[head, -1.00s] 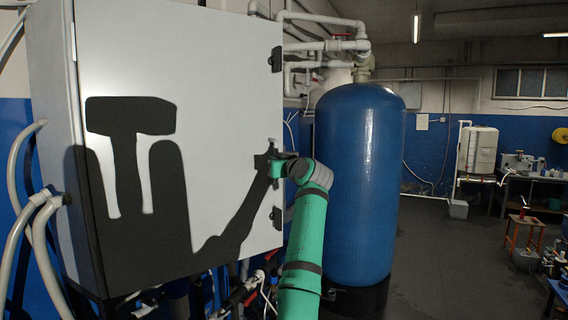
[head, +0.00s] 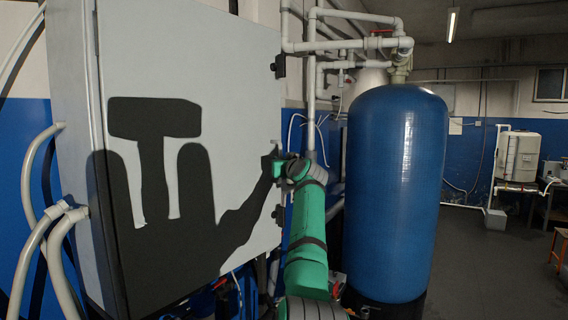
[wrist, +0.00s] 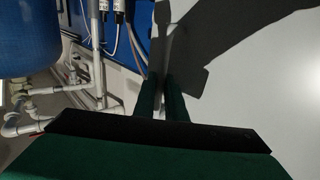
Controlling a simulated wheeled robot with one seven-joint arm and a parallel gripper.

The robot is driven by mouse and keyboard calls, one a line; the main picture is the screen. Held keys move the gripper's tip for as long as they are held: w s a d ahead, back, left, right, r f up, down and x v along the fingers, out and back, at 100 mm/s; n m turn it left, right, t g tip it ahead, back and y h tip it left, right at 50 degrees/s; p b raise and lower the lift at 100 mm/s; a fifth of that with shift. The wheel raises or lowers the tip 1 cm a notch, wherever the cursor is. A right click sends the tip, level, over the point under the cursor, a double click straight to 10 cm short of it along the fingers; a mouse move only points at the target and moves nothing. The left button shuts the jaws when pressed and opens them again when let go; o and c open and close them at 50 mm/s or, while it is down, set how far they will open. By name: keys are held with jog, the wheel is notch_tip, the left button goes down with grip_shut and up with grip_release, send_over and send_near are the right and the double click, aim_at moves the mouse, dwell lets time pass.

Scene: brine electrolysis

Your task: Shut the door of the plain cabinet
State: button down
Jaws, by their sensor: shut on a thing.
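The plain cabinet (head: 72,110) is a grey box on the left of the head view. Its broad pale door (head: 225,70) faces me, with a dark seam along its left side and black fittings on its right edge. I cannot tell whether the door sits flush. My gripper (head: 277,168) is at the door's right edge, about midway up. In the wrist view, its two dark green fingers (wrist: 160,95) stand close together at the door's edge, shut on it. The pale door face fills the right there (wrist: 265,90). The exact contact is in shadow.
A large blue tank (head: 395,190) stands just right of my arm, with white pipes (head: 345,15) above it. Grey hoses (head: 55,235) curve by the cabinet's left side. Open floor (head: 480,270) lies to the right of the tank, before a white container (head: 517,157).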

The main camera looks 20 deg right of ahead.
jog(key=shift+w+d, duration=0.1)
jog(key=shift+w, duration=0.5)
jog(key=c, duration=1.9)
grip_release()
jog(key=shift+w, duration=0.15)
jog(key=shift+o, duration=0.4)
jog(key=shift+d, duration=0.2)
jog(key=shift+a, duration=0.15)
jog(key=shift+a, duration=0.2)
